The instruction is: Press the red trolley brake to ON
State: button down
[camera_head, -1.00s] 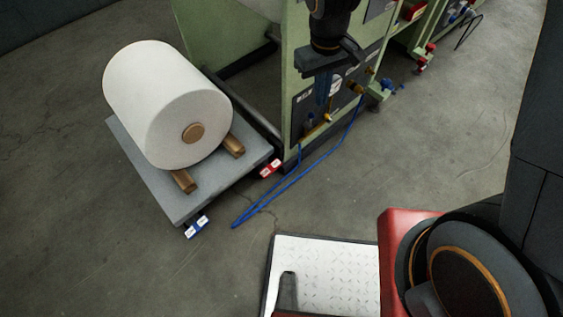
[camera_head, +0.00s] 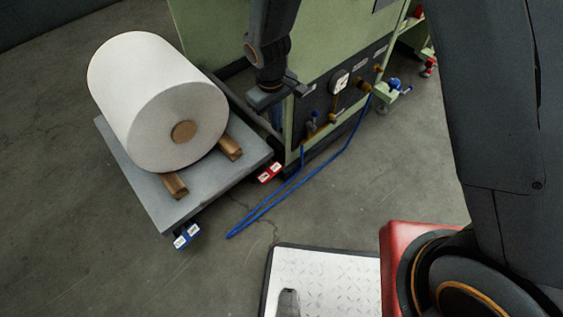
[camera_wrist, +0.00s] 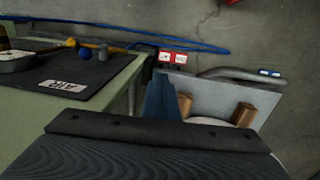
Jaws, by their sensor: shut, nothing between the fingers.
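The red trolley brake (camera_head: 269,172) is a small red pedal with white labels at the right corner of the grey trolley (camera_head: 190,197), low near the floor. It also shows in the wrist view (camera_wrist: 172,58), beyond the fingertips. The labels are too small to read. My gripper (camera_head: 277,118) points down at the near edge of the green machine, above and apart from the brake. In the wrist view its shut fingers (camera_wrist: 172,90) hold nothing. The trolley carries a large white roll (camera_head: 155,100) on brown wooden chocks.
A blue pedal (camera_head: 187,236) sits at the trolley's near corner. A blue hose (camera_head: 265,208) lies on the floor beside the brake. The green machine (camera_head: 215,45) has a dark panel with a gauge (camera_head: 339,82) and valves. Floor left of the trolley is clear.

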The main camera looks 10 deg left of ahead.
aim_at(282, 167)
jog(key=f+b, duration=0.2)
jog(key=f, duration=0.6)
jog(key=w+f+b, duration=0.1)
jog(key=f+b, duration=0.2)
jog(key=f, duration=0.5)
jog(key=d+f+b, duration=0.1)
jog(key=f+b, duration=0.2)
jog(key=f, duration=0.5)
jog(key=shift+w+d, duration=0.1)
jog(key=shift+w, duration=0.1)
jog(key=shift+w+d+f, duration=0.3)
jog(key=shift+f, duration=0.2)
jog(key=shift+w+d+f, duration=0.25)
jog(key=shift+w+f, duration=0.05)
jog(key=shift+f, duration=0.15)
notch_tip(282, 167, up, 8)
jog(key=p, duration=0.3)
jog(key=shift+s+a, duration=0.2)
jog(key=shift+s, duration=0.05)
